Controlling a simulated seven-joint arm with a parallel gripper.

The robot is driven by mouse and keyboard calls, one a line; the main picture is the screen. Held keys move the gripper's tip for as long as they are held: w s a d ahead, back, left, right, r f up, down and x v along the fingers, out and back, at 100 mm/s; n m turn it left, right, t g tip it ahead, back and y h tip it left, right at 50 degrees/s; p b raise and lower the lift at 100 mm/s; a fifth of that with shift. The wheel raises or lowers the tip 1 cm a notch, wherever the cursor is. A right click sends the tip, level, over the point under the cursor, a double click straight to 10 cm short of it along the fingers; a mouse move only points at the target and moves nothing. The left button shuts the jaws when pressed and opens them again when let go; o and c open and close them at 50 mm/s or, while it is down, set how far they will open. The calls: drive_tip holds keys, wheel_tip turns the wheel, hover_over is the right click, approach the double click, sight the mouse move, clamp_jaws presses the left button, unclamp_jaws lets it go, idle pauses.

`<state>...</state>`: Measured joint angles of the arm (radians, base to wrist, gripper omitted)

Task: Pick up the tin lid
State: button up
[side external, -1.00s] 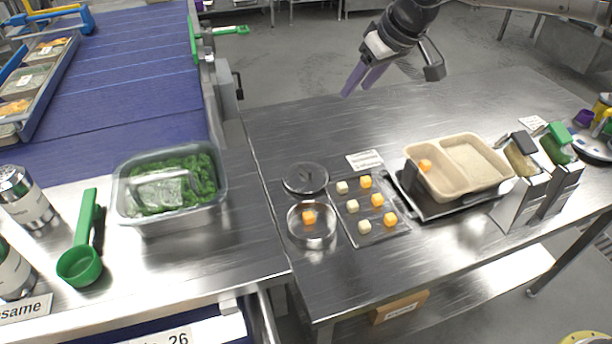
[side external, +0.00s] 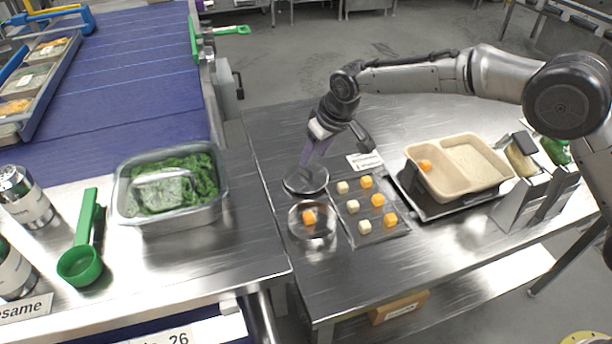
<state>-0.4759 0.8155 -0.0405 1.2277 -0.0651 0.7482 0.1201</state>
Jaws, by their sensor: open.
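The tin lid (side external: 303,184) is a dark round metal disc lying on the steel table, just behind the round tin. The tin (side external: 311,231) is open on top and holds an orange cube (side external: 309,217). My gripper (side external: 312,160) has purple fingers and is open. It points down at the far side of the lid, with the fingertips at or just above it. I cannot tell whether the fingers touch the lid. The small knob on the lid is hidden or too small to make out behind the fingers.
A tray (side external: 351,232) with several pale and orange cubes is right of the tin. A two-part beige container (side external: 467,190) stands on a black base farther right, before upright dispensers (side external: 524,196). A label card (side external: 365,161) lies behind the cubes. A bin of greens (side external: 143,222) stands left.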

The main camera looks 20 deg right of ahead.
sight(306, 168)
drive_tip(key=x, duration=0.5)
drive_tip(key=shift+s+a+f, duration=0.1)
drive_tip(key=shift+s+a, duration=0.15)
clamp_jaws()
